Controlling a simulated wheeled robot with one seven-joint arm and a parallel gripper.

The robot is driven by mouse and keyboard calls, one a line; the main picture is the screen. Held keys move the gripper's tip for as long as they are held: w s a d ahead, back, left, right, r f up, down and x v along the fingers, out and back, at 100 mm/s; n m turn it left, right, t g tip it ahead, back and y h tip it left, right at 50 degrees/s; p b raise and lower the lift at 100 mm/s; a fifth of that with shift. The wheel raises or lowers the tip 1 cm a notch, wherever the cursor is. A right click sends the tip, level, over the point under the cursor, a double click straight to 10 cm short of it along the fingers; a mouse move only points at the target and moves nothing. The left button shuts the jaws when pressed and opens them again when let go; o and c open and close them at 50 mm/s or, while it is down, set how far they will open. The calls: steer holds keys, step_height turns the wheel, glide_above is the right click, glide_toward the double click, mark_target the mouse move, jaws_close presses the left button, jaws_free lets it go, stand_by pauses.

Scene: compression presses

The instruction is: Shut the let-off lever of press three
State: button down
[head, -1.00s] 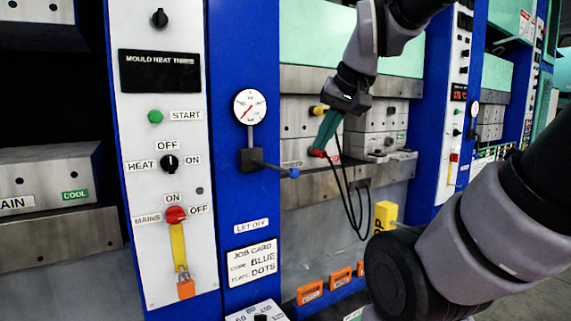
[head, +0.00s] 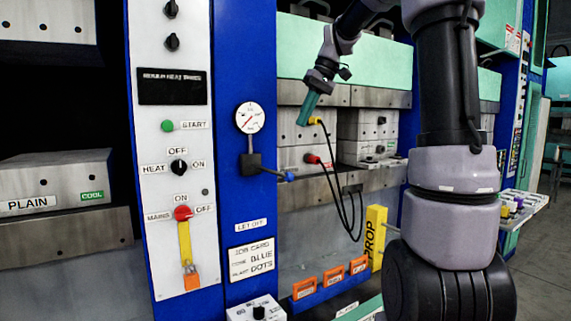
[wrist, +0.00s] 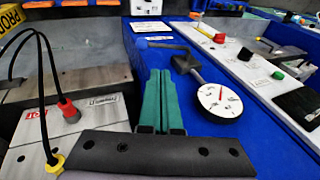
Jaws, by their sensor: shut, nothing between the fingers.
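The let-off lever (head: 272,171) is a dark rod with a blue tip. It sticks out to the right, angled slightly down, from a black block (head: 250,162) under the round gauge (head: 249,118), above the LET OFF label (head: 251,224). The lever also shows in the wrist view (wrist: 160,45), with the block (wrist: 183,63) and gauge (wrist: 219,101). My gripper (head: 303,121) has teal fingers, shut and empty, up and right of the lever in the head view. In the wrist view the fingertips (wrist: 160,72) lie close to the lever in the picture; the real gap is unclear.
A yellow plug (head: 314,120) and a red plug (head: 312,158) with black cables hang from the mould right of the lever. A yellow PROP block (head: 375,237) stands lower right. The control panel (head: 178,110) with its red mains switch (head: 183,213) is to the left.

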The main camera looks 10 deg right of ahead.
stand_by(0.3)
glide_toward(274, 172)
step_height(274, 172, down, 6)
steer(key=w+a, duration=0.1)
steer(key=shift+w+f, duration=0.2)
steer(key=shift+w, duration=0.1)
steer(key=shift+a+f, duration=0.1)
steer(key=shift+a, duration=0.05)
stand_by(0.3)
steer(key=a+f+m+g+y, duration=0.1)
steer(key=a+f+y, duration=0.1)
steer(key=f+y, duration=0.2)
steer(key=s+a+f+m+g+y, duration=0.1)
steer(key=a+f+g+y, duration=0.1)
steer(key=y, duration=0.7)
steer(key=shift+s+f+y, duration=0.2)
steer(key=shift+f+y, duration=0.1)
steer(key=shift+f, duration=0.55)
steer(key=shift+a, duration=0.15)
